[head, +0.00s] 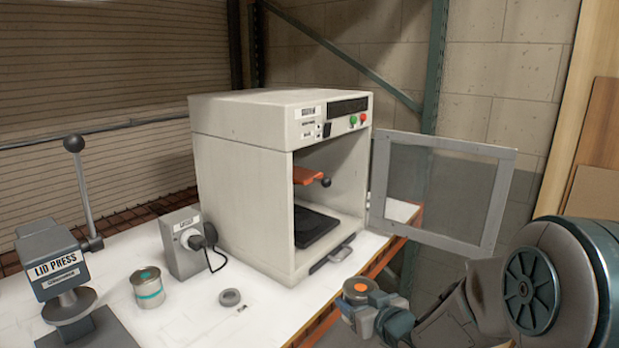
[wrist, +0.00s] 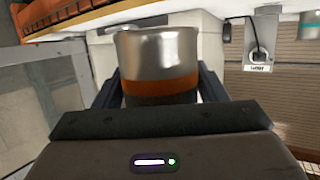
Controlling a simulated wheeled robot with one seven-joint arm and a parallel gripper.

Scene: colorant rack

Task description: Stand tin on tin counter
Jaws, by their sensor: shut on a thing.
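A silver tin with an orange band (wrist: 158,62) is between the fingers of my gripper (wrist: 158,90) in the wrist view. In the head view its round top with an orange spot (head: 356,287) shows at my gripper (head: 372,308), beside the counter's front right edge. My gripper is shut on this tin. The white counter (head: 205,325) lies to the left of it. A second tin with a teal band (head: 149,290) stands upright on the counter, left of the middle. The held tin's lower part is hidden by my gripper.
A grey socket box (head: 184,245), a small grey ring (head: 230,297) and a lid press (head: 55,275) are also there. The front middle of the counter is mostly bare.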

